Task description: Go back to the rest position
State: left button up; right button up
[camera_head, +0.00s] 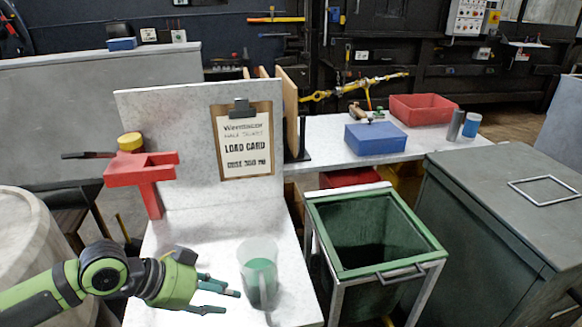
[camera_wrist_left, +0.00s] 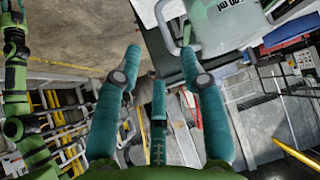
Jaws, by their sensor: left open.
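My left gripper (camera_head: 222,293) is over the small white table at the lower left. Its fingers point right, toward a clear jug (camera_head: 259,272) with green contents that stands upright on the table. The fingertips look close to the jug but apart from it in the head view. In the left wrist view the teal fingers (camera_wrist_left: 165,55) are spread and hold nothing. Part of the jug (camera_wrist_left: 222,22) shows past the fingertips at the top of that view.
A load card on a clipboard (camera_head: 243,140) hangs on the grey panel. A red bracket (camera_head: 141,172) with a yellow-lidded jar (camera_head: 131,142) is at its left. A green bin (camera_head: 323,242) stands right of the table. A blue box (camera_head: 375,138) and red tray (camera_head: 422,108) sit on the rear bench.

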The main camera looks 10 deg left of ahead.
pick_arm(q)
jog(key=s+d+f+n+y, duration=0.1)
jog(key=s+d+f, duration=0.2)
jog(key=f, duration=0.3)
jog(key=s+d+f+n+y, duration=0.1)
jog(key=s+d+f+n, duration=0.15)
jog(key=s+f, duration=0.2)
jog(key=s+a+f+n+g+y, duration=0.2)
jog(key=s+a+f+n+y, duration=0.3)
jog(key=s, duration=0.4)
notch_tip(320, 180, down, 23)
jog(key=s, duration=0.1)
jog(key=s+a+f+g, duration=0.2)
jog(key=s+f, duration=1.2)
jog(key=s, duration=0.2)
jog(key=shift+f, duration=0.35)
jog(key=shift+n, duration=0.25)
